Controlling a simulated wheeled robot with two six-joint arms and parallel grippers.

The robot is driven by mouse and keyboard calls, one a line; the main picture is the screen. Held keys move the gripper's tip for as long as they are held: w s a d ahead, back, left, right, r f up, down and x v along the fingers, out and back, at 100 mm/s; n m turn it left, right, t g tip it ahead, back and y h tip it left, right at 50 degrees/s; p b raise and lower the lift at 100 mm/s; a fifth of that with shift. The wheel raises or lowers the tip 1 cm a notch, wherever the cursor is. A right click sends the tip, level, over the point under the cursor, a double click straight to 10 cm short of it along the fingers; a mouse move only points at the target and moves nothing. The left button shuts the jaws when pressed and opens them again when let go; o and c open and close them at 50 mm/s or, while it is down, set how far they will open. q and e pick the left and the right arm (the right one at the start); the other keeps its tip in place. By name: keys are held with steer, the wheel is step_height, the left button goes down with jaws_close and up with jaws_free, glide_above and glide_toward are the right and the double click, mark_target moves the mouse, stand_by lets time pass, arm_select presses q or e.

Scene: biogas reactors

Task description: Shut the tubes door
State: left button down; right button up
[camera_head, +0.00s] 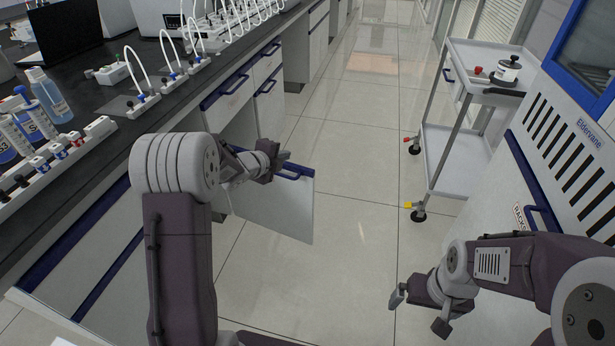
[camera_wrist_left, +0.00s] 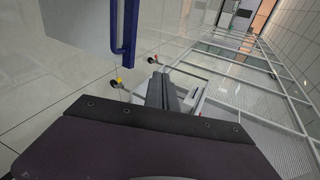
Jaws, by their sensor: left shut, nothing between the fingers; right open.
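A white cabinet door (camera_head: 272,208) with a blue handle (camera_head: 293,170) stands swung out from the lab bench into the aisle. I take it to be the tubes door; no label on it is readable. My left gripper (camera_head: 284,156) is shut and empty, at the door's top edge near the handle in the head view. In the left wrist view the door (camera_wrist_left: 75,18) and its handle (camera_wrist_left: 129,40) are at the upper left, and the shut gripper (camera_wrist_left: 161,92) points past them. Contact with the door cannot be told. My right gripper (camera_head: 418,312) is open and empty over the floor.
The dark bench top (camera_head: 90,135) holds bottles, tube racks and white devices on the left. A white wheeled cart (camera_head: 455,165) stands at the right, near a cabinet with blue trim (camera_head: 520,190). The tiled floor (camera_head: 355,215) between them is clear.

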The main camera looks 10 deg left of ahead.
mark_target(294, 168)
arm_select(q)
step_height(294, 168, down, 8)
steer(key=a+b, duration=0.3)
steer(key=b, duration=0.1)
steer(key=shift+n+y, duration=0.3)
steer(key=shift+n, duration=0.1)
steer(key=x, duration=0.3)
steer(key=b+x, duration=0.1)
steer(key=x, duration=0.6)
steer(key=shift+s+d+f+b, duration=0.15)
steer(key=shift+s+d+b, duration=0.1)
steer(key=shift+b, duration=0.15)
arm_select(e)
step_height(294, 168, down, 7)
steer(key=shift+w+d+f, duration=0.15)
steer(key=shift+d, duration=0.05)
arm_select(q)
steer(key=shift+w, duration=0.1)
